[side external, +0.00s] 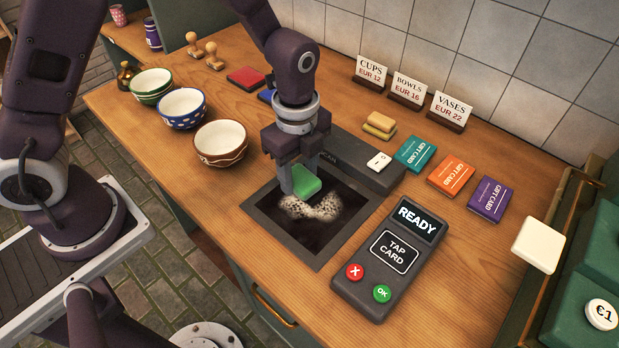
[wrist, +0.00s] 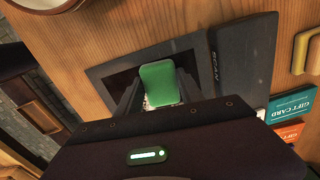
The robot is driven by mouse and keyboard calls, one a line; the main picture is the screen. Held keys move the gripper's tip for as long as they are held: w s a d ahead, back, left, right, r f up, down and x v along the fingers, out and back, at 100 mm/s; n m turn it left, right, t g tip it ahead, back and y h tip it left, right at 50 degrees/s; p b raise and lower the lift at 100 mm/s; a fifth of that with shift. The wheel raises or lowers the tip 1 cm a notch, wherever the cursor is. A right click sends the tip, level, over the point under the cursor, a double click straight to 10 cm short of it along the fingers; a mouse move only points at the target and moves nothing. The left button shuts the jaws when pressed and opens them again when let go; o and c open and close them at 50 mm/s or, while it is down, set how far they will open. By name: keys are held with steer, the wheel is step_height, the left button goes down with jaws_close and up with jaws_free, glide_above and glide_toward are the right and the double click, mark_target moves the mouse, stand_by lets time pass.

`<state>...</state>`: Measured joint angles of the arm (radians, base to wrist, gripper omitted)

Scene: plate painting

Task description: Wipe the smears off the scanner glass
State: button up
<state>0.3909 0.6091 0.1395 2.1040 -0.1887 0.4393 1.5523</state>
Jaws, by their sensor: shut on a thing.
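The scanner glass (side external: 300,238) is a dark pane in a grey frame set in the counter; it also shows in the wrist view (wrist: 122,82). A pale, speckled smear (side external: 318,209) lies on its upper middle part. My gripper (side external: 303,180) is above the back part of the glass, shut on a green block-like wiper (side external: 308,184). The wiper is just behind the smear and close to the glass; I cannot tell whether it touches. In the wrist view the green wiper (wrist: 160,84) sits between my fingers, and little of the smear is visible past it.
The grey scanner housing (side external: 365,165) stands along the back of the glass. A card reader (side external: 390,260) reading READY is at the right. Gift cards (side external: 451,173) lie beyond it. Three bowls (side external: 220,143) stand at the left. Price signs (side external: 408,90) and sponges (side external: 380,122) are behind.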

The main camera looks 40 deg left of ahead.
mark_target(323, 219)
steer(key=shift+a, duration=0.45)
steer(key=shift+s+a, duration=0.2)
steer(key=shift+s+d, duration=0.2)
steer(key=shift+s, duration=0.4)
steer(key=shift+d, duration=5.25)
steer(key=shift+s+a, duration=0.1)
steer(key=shift+s, duration=0.7)
steer(key=shift+w+a, duration=0.15)
steer(key=shift+a, duration=5.2)
step_height(323, 219, up, 8)
